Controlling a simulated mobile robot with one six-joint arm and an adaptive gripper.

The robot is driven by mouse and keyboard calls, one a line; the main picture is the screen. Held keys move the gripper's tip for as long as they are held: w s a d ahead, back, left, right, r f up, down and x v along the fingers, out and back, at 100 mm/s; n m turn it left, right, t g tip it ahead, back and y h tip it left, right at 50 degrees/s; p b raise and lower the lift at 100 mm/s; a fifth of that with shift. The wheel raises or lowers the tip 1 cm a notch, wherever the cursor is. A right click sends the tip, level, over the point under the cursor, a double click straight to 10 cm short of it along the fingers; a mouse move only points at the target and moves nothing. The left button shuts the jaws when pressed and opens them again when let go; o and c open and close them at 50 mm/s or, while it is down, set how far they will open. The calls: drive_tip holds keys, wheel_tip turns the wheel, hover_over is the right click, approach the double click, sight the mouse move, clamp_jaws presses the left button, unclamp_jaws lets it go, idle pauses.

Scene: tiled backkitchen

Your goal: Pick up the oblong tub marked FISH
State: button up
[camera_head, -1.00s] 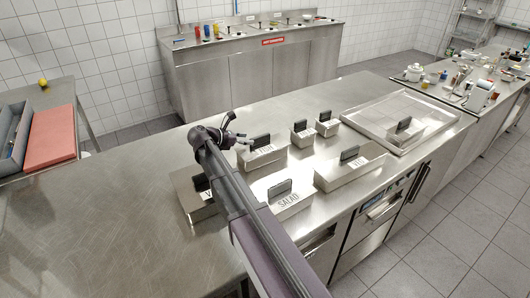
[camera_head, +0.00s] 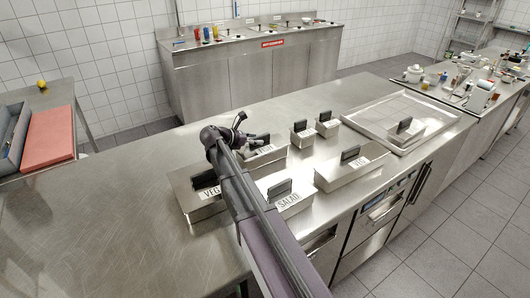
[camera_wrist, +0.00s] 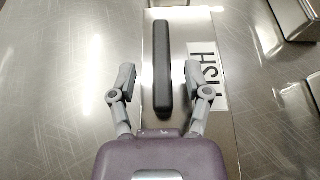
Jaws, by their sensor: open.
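The oblong tub (camera_wrist: 196,28) is steel with a long black handle (camera_wrist: 163,60) on top and a white label. The label's visible letters read HSI, turned sideways; its end is hidden by a finger. In the head view the tub (camera_head: 274,160) stands on the steel counter, partly behind my gripper (camera_head: 252,138). In the wrist view my gripper (camera_wrist: 159,78) is open, with one finger on each side of the handle. I cannot tell its height above the lid. Nothing is held.
A VEG tub (camera_head: 190,204) stands left of my arm, a SALAD tub (camera_head: 297,207) in front. Another long tub (camera_head: 345,176) is to the right. Two small tubs (camera_head: 302,138) stand behind. A tray (camera_head: 372,115) holds one more tub. The counter's left is clear.

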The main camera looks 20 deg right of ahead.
clamp_jaws()
drive_tip(key=shift+r, duration=0.2)
idle(0.3)
wheel_tip(320, 180, up, 10)
drive_tip(key=p, duration=1)
drive_tip(key=shift+f, duration=0.2)
idle(0.4)
